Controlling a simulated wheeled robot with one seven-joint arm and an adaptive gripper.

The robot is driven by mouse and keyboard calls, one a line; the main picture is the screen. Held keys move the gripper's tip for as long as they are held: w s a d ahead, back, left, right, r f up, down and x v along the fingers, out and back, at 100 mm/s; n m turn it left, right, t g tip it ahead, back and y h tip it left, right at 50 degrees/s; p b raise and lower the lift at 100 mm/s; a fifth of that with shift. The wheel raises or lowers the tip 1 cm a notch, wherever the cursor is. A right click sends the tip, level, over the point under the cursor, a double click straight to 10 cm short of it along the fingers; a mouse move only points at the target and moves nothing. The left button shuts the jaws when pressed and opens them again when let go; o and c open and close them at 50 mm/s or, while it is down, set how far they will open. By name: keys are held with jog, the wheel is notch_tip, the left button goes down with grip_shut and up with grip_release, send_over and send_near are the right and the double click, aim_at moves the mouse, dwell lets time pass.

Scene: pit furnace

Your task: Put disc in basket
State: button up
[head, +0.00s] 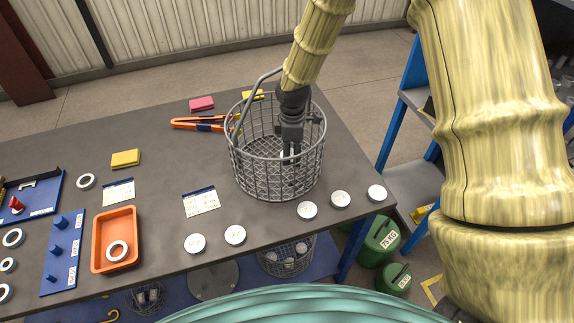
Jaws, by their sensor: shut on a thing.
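A grey wire basket (240,172) with a raised handle stands on the dark table. My gripper (290,158) points down inside the basket, below its rim. It is shut on a pale disc, seen only as a narrow light strip between the fingers and partly hidden by them and the wires. Several pale round discs lie flat near the table's front edge: one disc (195,243) and another (235,235) left of the basket, and a disc (307,210), a disc (340,200) and a disc (377,193) in front of it and to the right.
Orange-handled tongs (198,124) and a pink block (201,104) lie left of the basket. An orange tray (105,257) holds a ring. A blue peg board (63,250), loose rings and cards lie at left. A blue shelf frame (392,135) stands right of the table.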

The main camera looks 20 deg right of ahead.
aim_at(292, 155)
jog(key=shift+w+f, duration=0.15)
jog(key=shift+f, duration=0.55)
jog(key=shift+s+f+p, duration=0.2)
jog(key=shift+f+p, duration=0.2)
jog(key=shift+f, duration=0.35)
jog(key=shift+f+p, duration=0.8)
jog(key=shift+f, duration=1.5)
jog(key=shift+f, duration=0.15)
jog(key=o, duration=1.3)
jog(key=shift+w+r, duration=0.1)
jog(key=shift+r, duration=0.2)
jog(key=shift+r+b, duration=2.25)
jog(key=shift+r, duration=3.65)
